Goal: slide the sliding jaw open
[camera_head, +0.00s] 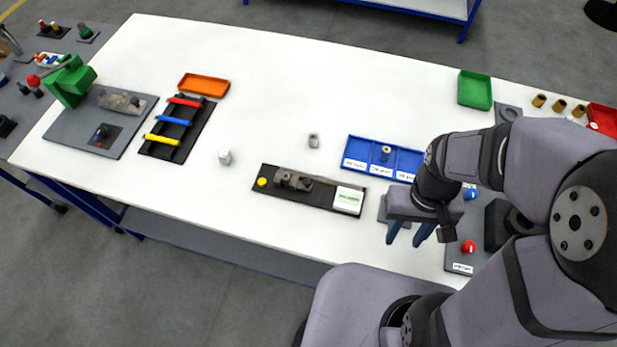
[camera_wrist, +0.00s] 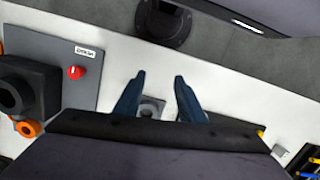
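A grey metal clamp fixture (camera_head: 283,178), whose blocks look like jaws, sits on a dark base plate (camera_head: 322,194) at the middle of the table. Which block is the sliding jaw, and whether it is open, is too small to tell. My gripper (camera_head: 408,240) is to the right of this fixture, above the table's front part, with its blue fingers pointing down. The fingers are apart and empty in the wrist view (camera_wrist: 160,76). The fixture is not clearly visible in the wrist view.
A yellow button (camera_head: 262,182) and a white-green box (camera_head: 348,200) are on the base plate's ends. A blue tray (camera_head: 357,150) stands behind my gripper. A panel with a red knob (camera_head: 468,247) is to its right.

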